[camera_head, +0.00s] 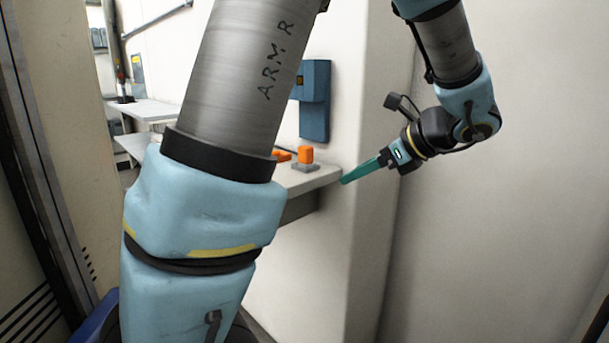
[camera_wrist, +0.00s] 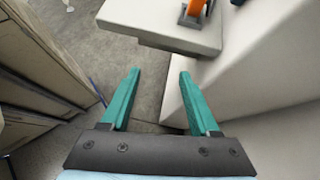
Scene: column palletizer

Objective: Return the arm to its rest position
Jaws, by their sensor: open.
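My gripper (camera_head: 362,170) shows in the head view at the right end of a small wall shelf (camera_head: 307,178), its green fingers angled down and left. In the wrist view my gripper (camera_wrist: 159,80) has its two green fingers spread apart with nothing between them, only grey floor behind. My blue and grey arm fills the middle of the head view and hides part of the shelf.
An orange block (camera_head: 305,154) stands on a grey base on the shelf, which also shows in the wrist view (camera_wrist: 150,24). A blue box (camera_head: 314,100) hangs on the white wall above. White tables (camera_head: 152,108) stand at the far left. Tan panels (camera_wrist: 35,60) line the wrist view's left side.

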